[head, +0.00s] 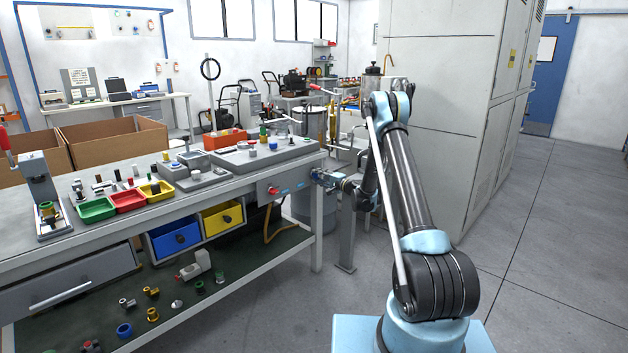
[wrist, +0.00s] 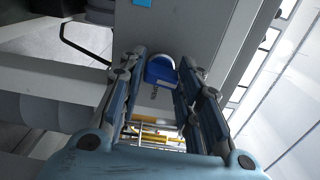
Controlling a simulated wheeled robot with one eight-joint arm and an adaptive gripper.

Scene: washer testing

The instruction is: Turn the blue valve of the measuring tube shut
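A blue part that looks like the valve (wrist: 160,73) shows in the wrist view, with a pale rounded top edge, in front of a grey surface. My gripper (wrist: 161,58) is open, with one finger on each side of the blue part. Small gaps seem to remain, but I cannot tell whether either finger touches it. In the head view my gripper (head: 322,177) is at the right end of the workbench. There the valve cannot be told apart from the gripper, and I cannot make out the measuring tube for certain.
The workbench (head: 240,177) with coloured trays and fixtures stands left of my arm. A tall grey cabinet (head: 450,100) stands behind my arm. Floor at the right (head: 560,240) is clear.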

